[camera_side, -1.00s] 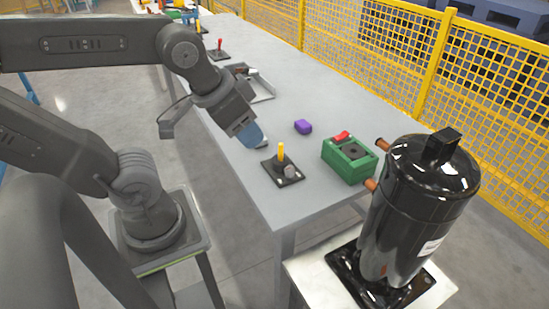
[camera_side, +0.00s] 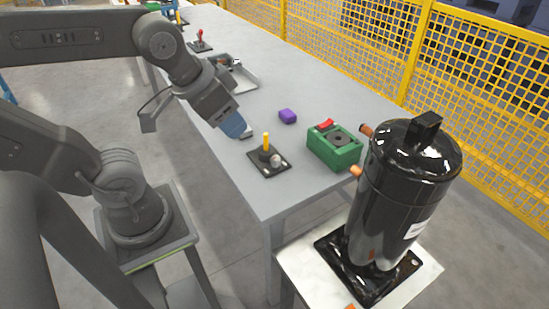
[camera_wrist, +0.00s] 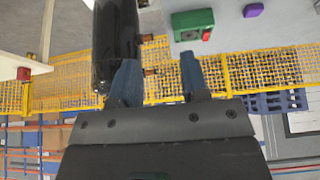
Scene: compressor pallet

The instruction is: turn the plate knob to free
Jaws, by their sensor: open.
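A black plate (camera_side: 253,160) lies on the near part of the grey table. It bears an upright yellow-handled lever (camera_side: 266,142) and a small grey knob (camera_side: 276,161) beside it. The knob's marking is too small to read. My gripper (camera_side: 238,130) has blue fingers and is up and to the left of the plate in the side view, apart from it. In the wrist view my gripper (camera_wrist: 160,72) shows two blue fingers spread apart with nothing between them. The plate and knob do not show in the wrist view.
A green box (camera_side: 333,153) with a red switch stands right of the plate. A purple block (camera_side: 287,116) lies behind it. A tall black compressor (camera_side: 400,190) stands on a separate light pallet (camera_side: 290,265). A grey tray (camera_side: 245,82) lies farther back. Yellow fencing (camera_side: 455,70) runs behind the table.

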